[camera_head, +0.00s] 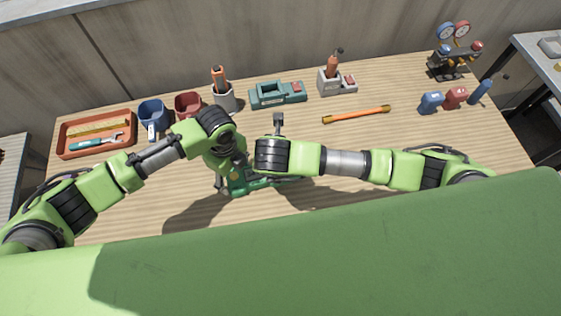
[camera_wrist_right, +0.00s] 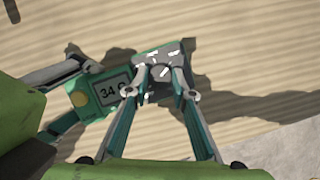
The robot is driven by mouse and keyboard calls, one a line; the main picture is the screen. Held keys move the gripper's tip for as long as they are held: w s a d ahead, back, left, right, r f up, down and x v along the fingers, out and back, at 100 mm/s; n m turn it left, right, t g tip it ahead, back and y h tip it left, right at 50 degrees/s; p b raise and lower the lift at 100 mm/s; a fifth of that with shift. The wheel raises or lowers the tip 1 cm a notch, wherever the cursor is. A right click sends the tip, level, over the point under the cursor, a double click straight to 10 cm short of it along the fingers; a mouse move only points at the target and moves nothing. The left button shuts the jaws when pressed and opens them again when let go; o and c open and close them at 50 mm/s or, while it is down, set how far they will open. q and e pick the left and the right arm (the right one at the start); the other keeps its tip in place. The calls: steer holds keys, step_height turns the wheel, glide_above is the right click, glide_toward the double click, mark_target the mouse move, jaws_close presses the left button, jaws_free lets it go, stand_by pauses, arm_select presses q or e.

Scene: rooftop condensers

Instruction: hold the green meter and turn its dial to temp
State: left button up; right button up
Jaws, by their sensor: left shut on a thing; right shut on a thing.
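The green meter (camera_head: 243,187) is on or just above the wooden table near its front edge, mostly covered by my arms in the head view. In the right wrist view the meter (camera_wrist_right: 108,90) shows a grey display reading about 34, partly covered, a round yellow button and a dark dial face (camera_wrist_right: 150,58) with white marks. My left gripper (camera_head: 221,181) is shut on the meter's body from the left. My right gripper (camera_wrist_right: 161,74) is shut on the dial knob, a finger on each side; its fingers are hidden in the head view. I cannot read the dial setting.
The table's front right is clear.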

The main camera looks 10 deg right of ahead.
arm_select(q)
steer(key=shift+a+f, duration=0.1)
steer(key=shift+f, duration=0.05)
arm_select(e)
steer(key=shift+s+a+f, duration=0.1)
steer(key=shift+s+f, duration=0.05)
steer(key=shift+s, duration=0.1)
steer(key=o, duration=1.1)
arm_select(q)
steer(key=shift+c, duration=0.2)
arm_select(e)
steer(key=shift+o, duration=0.2)
steer(key=shift+w, duration=0.1)
arm_select(q)
steer(key=shift+s, duration=0.1)
arm_select(e)
steer(key=v, duration=1.2)
arm_select(q)
steer(key=o, duration=1.6)
steer(key=shift+c, duration=0.2)
arm_select(e)
steer(key=shift+w, duration=0.1)
